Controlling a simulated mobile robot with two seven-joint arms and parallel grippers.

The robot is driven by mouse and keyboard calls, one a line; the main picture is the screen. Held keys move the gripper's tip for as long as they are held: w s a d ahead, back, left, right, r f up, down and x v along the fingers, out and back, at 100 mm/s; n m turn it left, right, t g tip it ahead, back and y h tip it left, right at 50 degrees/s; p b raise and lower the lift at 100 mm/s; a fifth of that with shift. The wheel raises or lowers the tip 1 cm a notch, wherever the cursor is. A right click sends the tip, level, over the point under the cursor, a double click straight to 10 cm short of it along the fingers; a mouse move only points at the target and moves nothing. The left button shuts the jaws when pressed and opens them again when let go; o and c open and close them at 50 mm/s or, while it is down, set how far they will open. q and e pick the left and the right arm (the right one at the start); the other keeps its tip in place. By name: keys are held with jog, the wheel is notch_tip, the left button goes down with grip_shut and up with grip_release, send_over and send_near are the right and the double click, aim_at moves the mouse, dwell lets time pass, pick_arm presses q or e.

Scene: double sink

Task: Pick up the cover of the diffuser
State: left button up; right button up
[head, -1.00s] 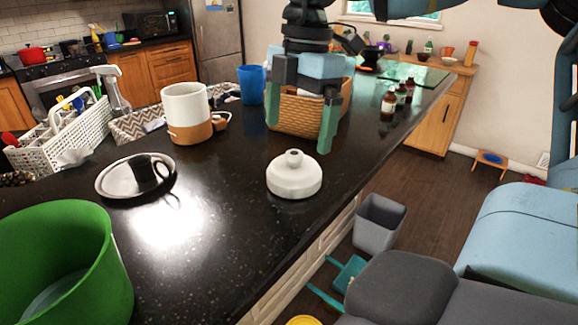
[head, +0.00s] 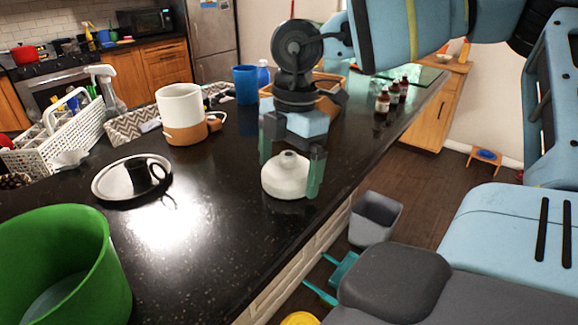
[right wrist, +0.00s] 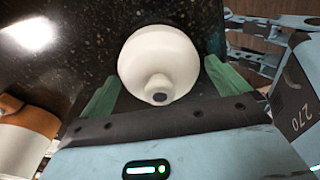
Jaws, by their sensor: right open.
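The diffuser cover (head: 286,177) is a white, rounded dome with a short neck on top. It stands upright on the dark counter, and it also shows in the right wrist view (right wrist: 158,62). My right gripper (head: 289,185) is open, with its green fingers on either side of the cover; in the right wrist view its fingers (right wrist: 160,88) flank the cover with gaps. The diffuser base (head: 184,115), a white cup with a tan lower part, stands farther back on the counter to the left. My left gripper is not in view.
A mug on a round plate (head: 110,190) and a large green pot (head: 90,285) are on the left of the counter (head: 215,255). A white basket (head: 60,140), blue cup (head: 246,90) and small bottles (head: 382,103) stand farther back. The counter's right edge is near the cover.

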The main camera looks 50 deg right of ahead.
jog(key=c, duration=0.9)
jog(key=shift+o, duration=0.2)
jog(key=shift+r, duration=0.15)
notch_tip(320, 180, up, 28)
jog(key=shift+p, duration=0.4)
jog(key=shift+w, duration=0.15)
